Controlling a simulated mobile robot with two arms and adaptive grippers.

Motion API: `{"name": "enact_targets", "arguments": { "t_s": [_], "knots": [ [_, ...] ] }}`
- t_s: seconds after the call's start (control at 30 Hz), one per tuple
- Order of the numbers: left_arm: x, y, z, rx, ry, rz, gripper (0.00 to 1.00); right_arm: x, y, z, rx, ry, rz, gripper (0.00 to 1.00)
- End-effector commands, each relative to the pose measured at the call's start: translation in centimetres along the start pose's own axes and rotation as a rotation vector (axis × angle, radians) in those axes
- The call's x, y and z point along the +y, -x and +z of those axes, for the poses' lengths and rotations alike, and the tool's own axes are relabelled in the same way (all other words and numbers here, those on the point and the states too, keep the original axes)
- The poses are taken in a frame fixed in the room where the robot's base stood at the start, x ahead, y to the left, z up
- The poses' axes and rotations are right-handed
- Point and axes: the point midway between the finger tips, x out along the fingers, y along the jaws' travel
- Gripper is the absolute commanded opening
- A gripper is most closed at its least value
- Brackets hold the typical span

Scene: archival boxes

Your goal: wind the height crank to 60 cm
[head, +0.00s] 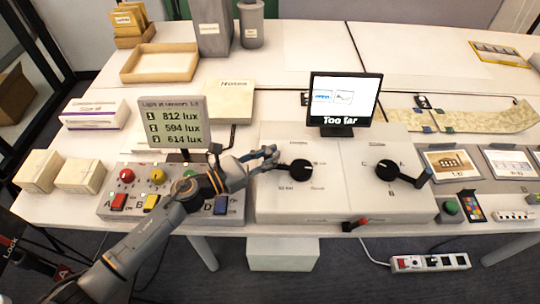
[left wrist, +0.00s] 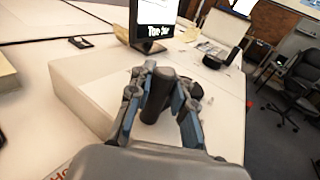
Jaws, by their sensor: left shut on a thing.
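My left gripper (head: 268,160) reaches in from the left over a white box (head: 335,205) and is shut at the left end of a black dial crank (head: 300,170). In the left wrist view the two fingers (left wrist: 158,100) close around its dark upright handle (left wrist: 157,92). Small print beside this dial is too blurred to read surely. A second black dial (head: 387,171) with an arm to the right sits on the same box. A monitor (head: 343,98) behind reads "Too far". My right gripper is not in view.
A lux readout (head: 173,122) stands left, behind a panel of coloured buttons (head: 112,204). Photo cards (head: 453,163) lie to the right. A white box (head: 232,100) is behind my gripper.

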Motion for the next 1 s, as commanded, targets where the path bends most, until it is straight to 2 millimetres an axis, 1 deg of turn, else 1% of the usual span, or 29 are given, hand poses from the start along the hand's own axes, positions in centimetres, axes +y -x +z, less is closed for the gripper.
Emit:
{"name": "enact_targets", "arguments": {
  "t_s": [0.03, 0.17, 0.2, 0.3, 0.57, 0.67, 0.77, 0.87, 1.0],
  "knots": [
    [0.8, 0.1, 0.3, -0.002, -0.005, 0.016, 0.00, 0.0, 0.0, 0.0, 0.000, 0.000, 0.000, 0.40],
    [0.7, 0.1, 0.3, -0.002, -0.005, 0.016, 0.00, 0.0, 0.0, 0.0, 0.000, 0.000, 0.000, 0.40],
    [0.7, 0.1, 0.3, -0.002, -0.005, 0.016, 0.26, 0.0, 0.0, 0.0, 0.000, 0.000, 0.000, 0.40],
    [0.6, 0.1, 0.2, -0.002, -0.005, 0.013, 0.43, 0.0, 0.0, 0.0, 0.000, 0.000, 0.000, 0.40],
    [0.3, 0.1, 0.1, -0.001, -0.002, 0.007, 0.43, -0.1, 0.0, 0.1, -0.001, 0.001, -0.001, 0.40],
    [0.3, 0.5, 0.1, 0.000, -0.002, 0.006, 0.43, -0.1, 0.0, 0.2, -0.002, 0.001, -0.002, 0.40],
    [0.3, 1.7, -0.1, 0.002, -0.001, 0.008, 0.43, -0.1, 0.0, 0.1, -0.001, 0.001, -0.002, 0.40],
    [0.3, 3.7, -0.1, 0.002, -0.001, 0.008, 0.43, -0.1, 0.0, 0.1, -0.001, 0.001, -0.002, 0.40],
    [0.3, 6.8, -0.1, 0.003, 0.001, 0.010, 0.43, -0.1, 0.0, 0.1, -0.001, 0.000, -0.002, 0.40]
  ]
}}
